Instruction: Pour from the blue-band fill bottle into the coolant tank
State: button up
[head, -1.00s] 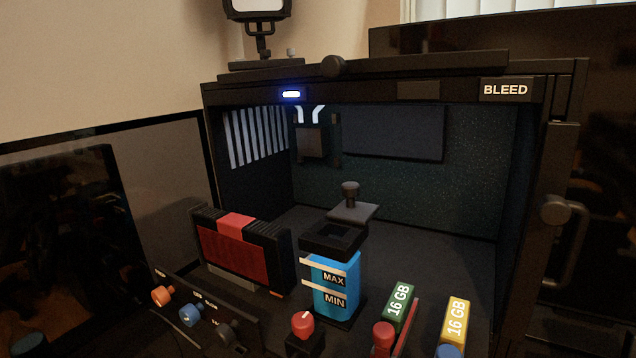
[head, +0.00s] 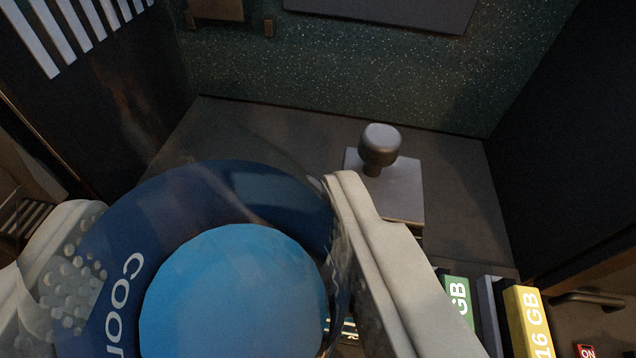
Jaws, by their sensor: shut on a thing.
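My gripper (head: 212,205) has its two pale fingers on either side of the fill bottle (head: 215,285) and is shut on it. The bottle fills the lower left, close to the camera. It has a dark blue band (head: 120,250) with white lettering, partly cut off, and a light blue round area inside. I cannot tell its exact tilt or whether any liquid flows. The coolant tank is not visible now; the bottle and gripper cover that part of the view. A grey square plate with a round knob (head: 380,150) shows just beyond the right finger.
Green (head: 457,300) and yellow (head: 528,320) memory sticks stand at the lower right. The case's dark right wall (head: 570,130) and slatted left wall (head: 60,30) flank the space. The speckled back panel (head: 330,70) is behind. Bare case floor (head: 455,170) lies right of the knob.

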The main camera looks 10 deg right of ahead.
jog(key=shift+d+r+m, duration=0.1)
jog(key=shift+m, duration=0.2)
